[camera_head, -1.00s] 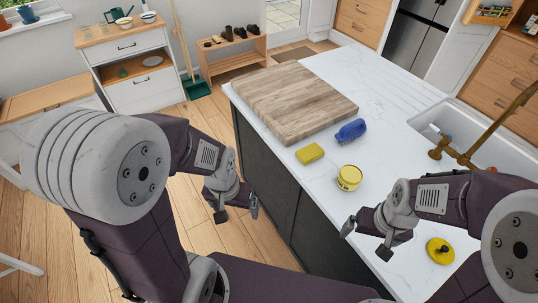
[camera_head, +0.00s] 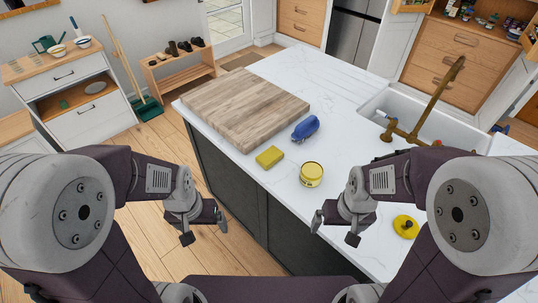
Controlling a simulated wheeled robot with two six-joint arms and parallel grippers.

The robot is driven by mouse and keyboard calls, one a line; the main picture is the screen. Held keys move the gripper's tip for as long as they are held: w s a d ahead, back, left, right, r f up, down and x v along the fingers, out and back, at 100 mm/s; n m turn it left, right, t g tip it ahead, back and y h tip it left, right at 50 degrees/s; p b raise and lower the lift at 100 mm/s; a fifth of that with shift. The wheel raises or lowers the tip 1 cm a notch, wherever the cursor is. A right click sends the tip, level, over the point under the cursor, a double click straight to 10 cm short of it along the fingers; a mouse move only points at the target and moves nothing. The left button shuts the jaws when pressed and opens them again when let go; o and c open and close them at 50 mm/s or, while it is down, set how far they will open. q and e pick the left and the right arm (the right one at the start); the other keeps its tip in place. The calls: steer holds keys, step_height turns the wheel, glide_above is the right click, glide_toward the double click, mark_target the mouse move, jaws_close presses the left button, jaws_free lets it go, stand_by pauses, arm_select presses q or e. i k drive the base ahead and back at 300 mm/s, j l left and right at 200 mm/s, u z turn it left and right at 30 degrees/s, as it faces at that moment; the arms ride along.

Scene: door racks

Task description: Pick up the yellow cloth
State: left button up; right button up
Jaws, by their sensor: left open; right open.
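A small yellow block (camera_head: 269,157), which looks like a folded cloth or a sponge, lies flat on the white counter (camera_head: 345,105) near its front edge, in front of the wooden board. My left gripper (camera_head: 206,230) is open and empty over the floor, left of the counter and nearer to me than the block. My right gripper (camera_head: 334,230) is open and empty at the counter's near edge, right of and nearer than the block. Neither gripper touches the block, and nothing hides it.
A yellow tin (camera_head: 311,175) stands close right of the block. A blue bottle (camera_head: 305,128) lies behind it, beside the thick wooden board (camera_head: 245,108). A yellow disc with a dark knob (camera_head: 406,227) lies farther right. A brass tap (camera_head: 432,105) rises by the sink.

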mark_target(272, 155)
steer(key=i+j+z, duration=0.15)
steer(key=j+z, duration=0.15)
steer(key=z, duration=0.15)
steer(key=i+j+z, duration=0.15)
steer(key=j+z, duration=0.5)
steer(key=z, duration=0.2)
steer(key=j+z, duration=0.85)
steer(key=k+j+z, duration=0.1)
steer(key=j+z, duration=0.15)
steer(key=z, duration=0.15)
